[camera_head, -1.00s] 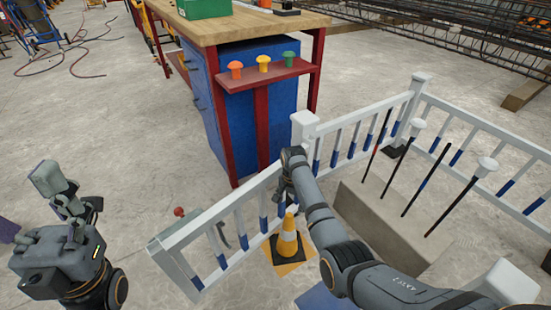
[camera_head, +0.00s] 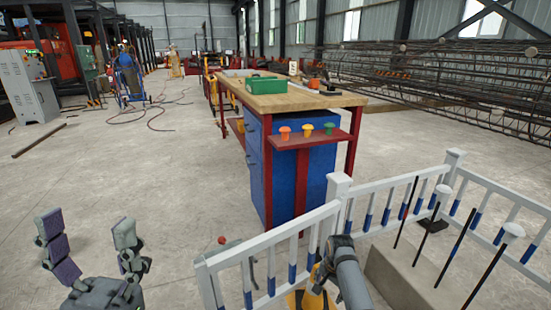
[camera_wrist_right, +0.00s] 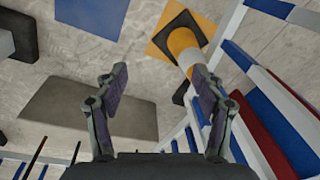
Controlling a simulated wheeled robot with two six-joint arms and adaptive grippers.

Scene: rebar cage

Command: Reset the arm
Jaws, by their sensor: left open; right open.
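My left gripper (camera_head: 88,235) stands at the lower left of the head view, fingers up and spread wide, with nothing between them. My right arm comes in from the bottom, and its gripper (camera_head: 328,262) is over the white railing, in front of the yellow cone; its fingers are hard to make out there. In the right wrist view my right gripper (camera_wrist_right: 160,82) is open and empty, its two fingers well apart. The yellow and white cone (camera_wrist_right: 183,45) lies beyond the right finger in that view. In the head view the cone (camera_head: 312,298) is partly hidden.
A white railing (camera_head: 230,255) with blue-banded bars runs around a concrete block (camera_head: 400,275) with dark rods. Behind it stands a workbench (camera_head: 300,100) with a green box (camera_head: 266,85) and a red shelf of coloured caps. The floor at left is open.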

